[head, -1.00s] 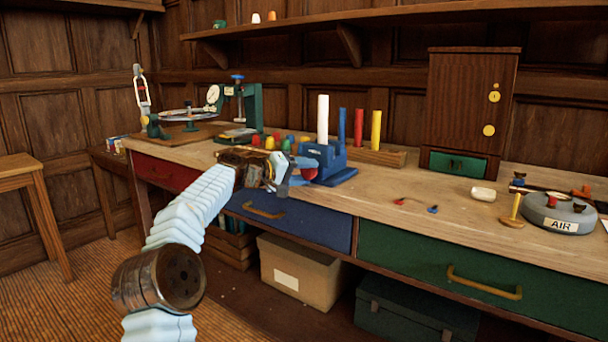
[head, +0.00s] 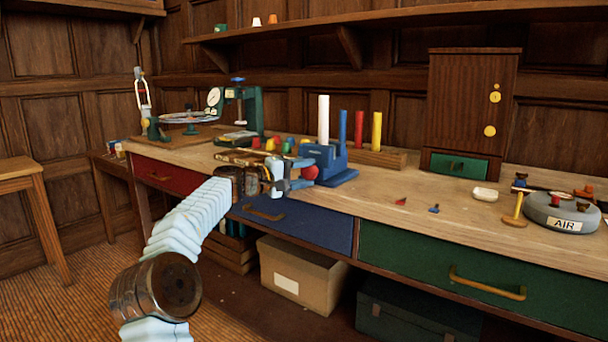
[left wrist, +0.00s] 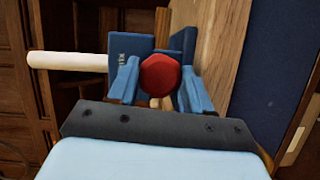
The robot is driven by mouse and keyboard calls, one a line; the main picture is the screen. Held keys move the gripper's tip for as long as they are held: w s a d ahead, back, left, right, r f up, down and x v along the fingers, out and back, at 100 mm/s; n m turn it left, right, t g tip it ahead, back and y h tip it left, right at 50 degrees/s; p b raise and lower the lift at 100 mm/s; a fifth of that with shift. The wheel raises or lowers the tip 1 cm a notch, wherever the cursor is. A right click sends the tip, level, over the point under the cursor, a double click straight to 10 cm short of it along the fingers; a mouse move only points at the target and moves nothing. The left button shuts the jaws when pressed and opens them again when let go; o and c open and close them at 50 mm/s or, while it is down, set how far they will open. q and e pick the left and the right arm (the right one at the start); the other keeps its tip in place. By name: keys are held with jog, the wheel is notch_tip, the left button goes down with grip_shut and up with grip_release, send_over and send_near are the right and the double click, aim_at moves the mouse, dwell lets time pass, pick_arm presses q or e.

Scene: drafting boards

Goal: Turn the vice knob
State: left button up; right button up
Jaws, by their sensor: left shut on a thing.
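The blue vice (head: 327,164) stands near the front edge of the workbench in the head view. Its red knob (head: 310,172) faces my arm, and the knob also shows in the left wrist view (left wrist: 160,75). My left gripper (head: 300,178) is at the knob, its two blue fingers on either side of it. In the left wrist view the left gripper (left wrist: 160,85) is shut on the red knob. A white rod (left wrist: 68,61) stands out from the vice in that view. My right gripper is not in view.
A wooden rack (head: 374,156) with blue, red and yellow rods stands behind the vice. A green machine (head: 242,110) and several small coloured pieces lie to its left. A grey round AIR device (head: 562,212) is at the right. The bench (head: 400,184) between is mostly clear.

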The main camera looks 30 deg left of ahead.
pick_arm(q)
jog(key=shift+d+f, duration=0.1)
jog(key=o, duration=1)
jog(key=shift+o, duration=0.2)
